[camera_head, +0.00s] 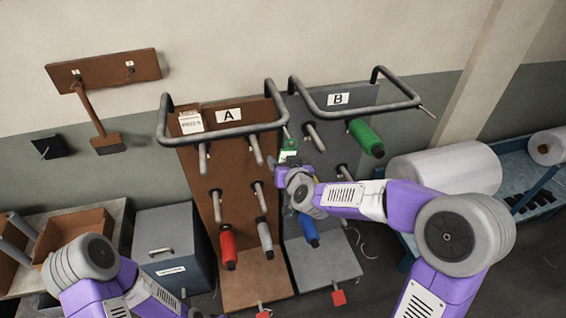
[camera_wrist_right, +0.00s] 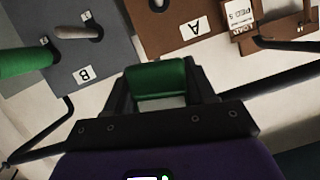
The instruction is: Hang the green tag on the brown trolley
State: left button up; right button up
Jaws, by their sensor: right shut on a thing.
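The brown trolley (camera_head: 190,165), labelled A, stands at the centre left with a grey bar handle across its top. My right gripper (camera_head: 288,160) is shut on the green tag (camera_head: 289,147), in front of the gap between the trolleys, right of the A panel. In the right wrist view the green tag (camera_wrist_right: 160,84) sits between the two dark fingers, and the brown trolley (camera_wrist_right: 160,28) appears upside down beyond it. I cannot tell whether the tag touches the handle. My left arm shows at the lower left, but its gripper is out of view.
A grey trolley (camera_head: 360,98), labelled B, stands beside the brown one and carries green (camera_head: 366,138) and blue (camera_head: 308,231) spools. Red (camera_head: 228,248) and grey (camera_head: 265,236) spools sit on the brown trolley's pegs. A white card (camera_head: 191,122) hangs at its top left. A blue-grey box (camera_head: 168,245) stands left.

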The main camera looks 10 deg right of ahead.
jog(key=shift+w, duration=0.2)
jog(key=shift+f, duration=0.25)
dwell(0.4)
jog(key=o, duration=1.3)
jog(key=shift+c, duration=0.2)
jog(key=shift+s, duration=0.1)
jog(key=v, duration=0.8)
jog(key=shift+s, duration=0.45)
jog(key=shift+f, duration=0.1)
